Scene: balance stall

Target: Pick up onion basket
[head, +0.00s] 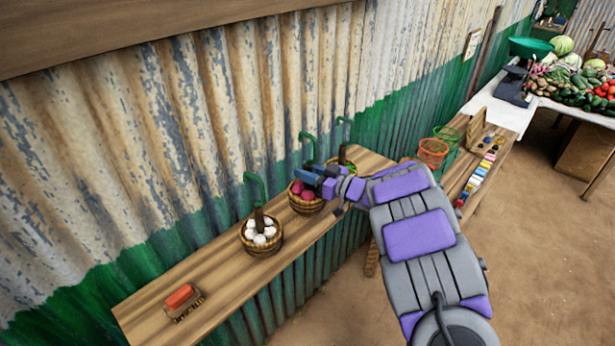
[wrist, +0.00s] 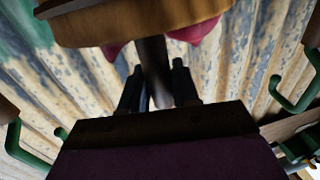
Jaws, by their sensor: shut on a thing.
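The onion basket (head: 304,207) is a round woven basket with reddish-purple onions in it, the middle one of the row at the wall shelf. My gripper (head: 318,180) reaches in from the right over it. In the wrist view the basket (wrist: 140,24) shows at the top, with red onions at its edge. Its dark upright handle (wrist: 153,70) stands between the two fingers of my gripper (wrist: 157,88), which is shut on it. My gripper hides part of the basket in the head view. I cannot tell whether the basket touches the shelf.
The wooden shelf (head: 215,275) runs along the corrugated wall. A basket of white bulbs (head: 262,247) stands to the left, and a basket with greens (head: 347,164) is partly hidden behind. Green hooks (head: 255,186) jut from the wall.

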